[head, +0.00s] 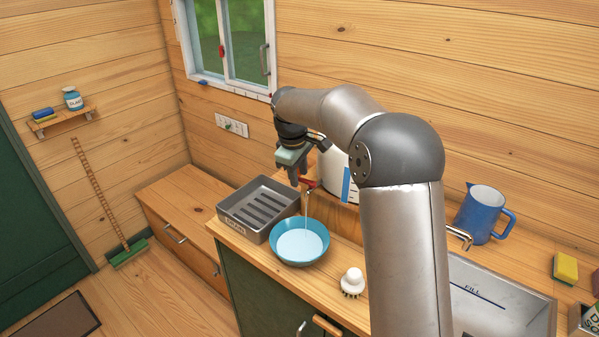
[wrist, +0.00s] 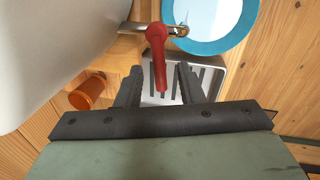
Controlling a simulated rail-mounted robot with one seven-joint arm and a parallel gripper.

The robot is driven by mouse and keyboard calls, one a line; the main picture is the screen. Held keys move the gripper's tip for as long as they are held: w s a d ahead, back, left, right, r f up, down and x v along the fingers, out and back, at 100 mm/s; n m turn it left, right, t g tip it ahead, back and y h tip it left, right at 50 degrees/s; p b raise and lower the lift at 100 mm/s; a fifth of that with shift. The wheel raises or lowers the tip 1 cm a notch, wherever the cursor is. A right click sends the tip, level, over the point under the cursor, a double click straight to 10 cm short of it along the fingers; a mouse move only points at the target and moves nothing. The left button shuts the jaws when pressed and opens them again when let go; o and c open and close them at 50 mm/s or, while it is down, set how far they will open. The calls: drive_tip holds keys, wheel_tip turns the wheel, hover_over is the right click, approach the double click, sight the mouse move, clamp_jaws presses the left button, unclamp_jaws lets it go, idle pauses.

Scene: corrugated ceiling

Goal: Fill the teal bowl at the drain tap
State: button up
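The teal bowl (head: 275,250) stands upright on the wooden counter under the drain tap (head: 306,192). A thin stream runs from the tap into the bowl, and pale water covers its inside. The bowl also shows at the top right in the wrist view (wrist: 247,22), with the metal tap spout (wrist: 178,31) over its edge. The tap's red lever (wrist: 157,58) points down the wrist picture, between the fingers of my gripper (wrist: 158,82). The fingers are apart, with a gap on each side of the lever. In the head view my gripper (head: 296,178) is just above the tap.
A grey slatted drain tray (head: 258,208) stands left of the bowl. A white tank (head: 332,168) with a blue gauge is behind the tap, partly hidden by my arm. A white brush (head: 352,281) lies right of the bowl. A blue jug (head: 482,214) and sink (head: 500,300) are further right.

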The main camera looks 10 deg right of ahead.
drive_tip(key=shift+r, duration=0.1)
wheel_tip(320, 180, up, 17)
drive_tip(key=s+a, duration=0.2)
drive_tip(key=shift+s+b, duration=0.35)
drive_tip(key=shift+b, duration=0.05)
idle(1.7)
